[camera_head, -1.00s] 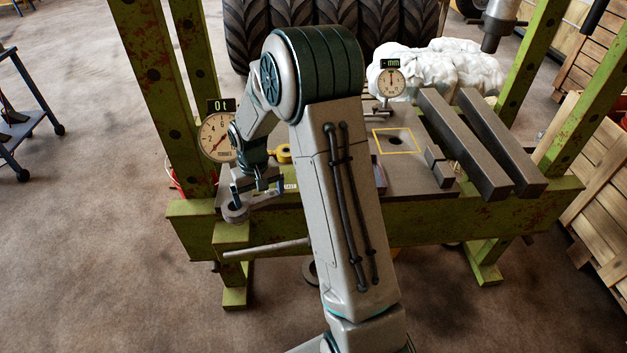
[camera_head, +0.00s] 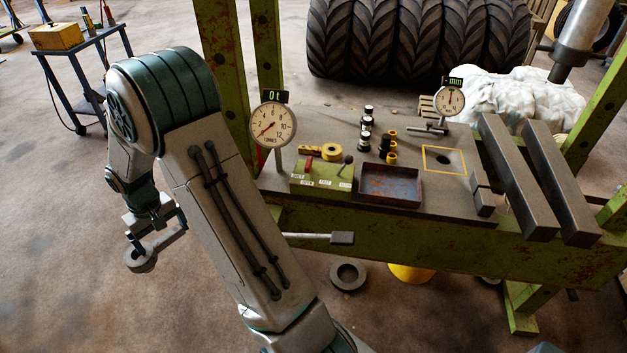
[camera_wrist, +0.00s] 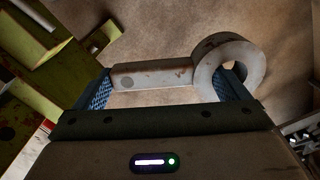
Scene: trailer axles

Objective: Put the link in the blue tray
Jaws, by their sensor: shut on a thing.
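The link (camera_head: 142,259) is a grey metal piece with a ring-shaped end. My gripper (camera_head: 158,238) is shut on it and holds it in the air left of the press bench. In the wrist view the link's ring (camera_wrist: 212,55) is by the right finger and its flat bar (camera_wrist: 150,76) spans toward the left finger. The tray (camera_head: 395,201) is shallow, with a dark bluish-purple rim and a rusty inside. It stands empty on the bench, well to the right of my gripper.
A green control box (camera_head: 322,180) with levers sits left of the tray, below a round gauge (camera_head: 272,125). A yellow ringed piece (camera_head: 330,151) and small black and yellow cylinders lie behind. Green posts frame the bench. Open floor surrounds my gripper.

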